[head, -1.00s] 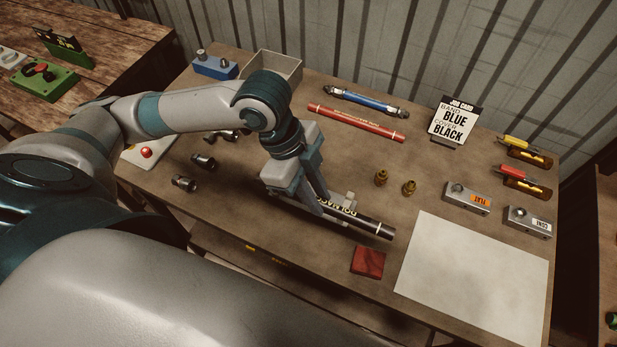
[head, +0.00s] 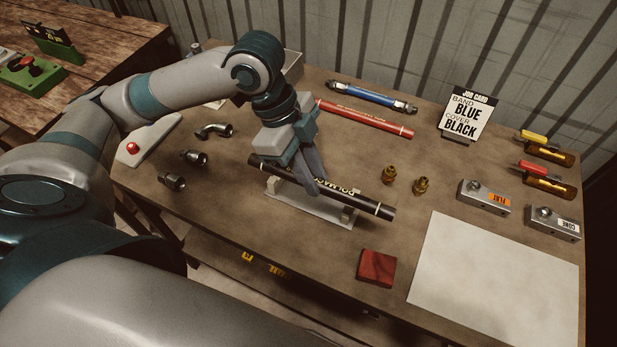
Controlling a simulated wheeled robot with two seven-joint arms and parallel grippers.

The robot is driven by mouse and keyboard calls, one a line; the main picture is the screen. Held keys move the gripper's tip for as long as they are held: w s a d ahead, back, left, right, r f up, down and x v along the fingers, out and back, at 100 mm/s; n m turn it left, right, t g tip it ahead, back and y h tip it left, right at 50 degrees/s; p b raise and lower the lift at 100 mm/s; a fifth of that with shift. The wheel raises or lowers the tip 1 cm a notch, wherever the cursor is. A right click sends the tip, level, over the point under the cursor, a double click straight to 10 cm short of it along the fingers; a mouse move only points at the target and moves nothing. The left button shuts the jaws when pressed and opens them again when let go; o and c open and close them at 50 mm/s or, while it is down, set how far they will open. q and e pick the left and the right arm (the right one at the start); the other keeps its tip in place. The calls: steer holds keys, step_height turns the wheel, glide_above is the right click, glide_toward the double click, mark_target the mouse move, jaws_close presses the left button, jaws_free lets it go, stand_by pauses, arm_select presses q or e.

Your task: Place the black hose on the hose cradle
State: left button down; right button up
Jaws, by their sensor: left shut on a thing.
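The black hose (head: 368,203), with pale lettering and a pale ring near its right end, lies lengthwise over the hose cradle. The hose cradle (head: 312,207) is a light grey base with short uprights near its two ends. My left gripper (head: 311,186) points down and is shut on the black hose near its middle, hiding part of it. I cannot tell whether the hose rests in the uprights or is held just above them. My right gripper is not in view.
A red hose (head: 370,118) and a blue hose (head: 372,96) lie behind. Brass fittings (head: 421,186) stand to the right. A dark red block (head: 376,267) and a white sheet (head: 500,280) are in front. Metal fittings (head: 194,158) lie left. A job card (head: 466,118) stands at the back.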

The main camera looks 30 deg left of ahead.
arm_select(q)
steer(key=w+a+f, duration=0.2)
steer(key=w, duration=0.1)
steer(key=shift+w+a+f+p, duration=0.2)
steer(key=shift+a+f+p, duration=0.1)
steer(key=shift+a, duration=0.05)
steer(key=shift+f, duration=0.1)
step_height(320, 180, down, 3)
steer(key=shift+r+p, duration=0.2)
steer(key=shift+p, duration=0.25)
steer(key=shift+f, duration=0.6)
steer(key=shift+f, duration=0.1)
steer(key=c, duration=1.6)
jaws_free()
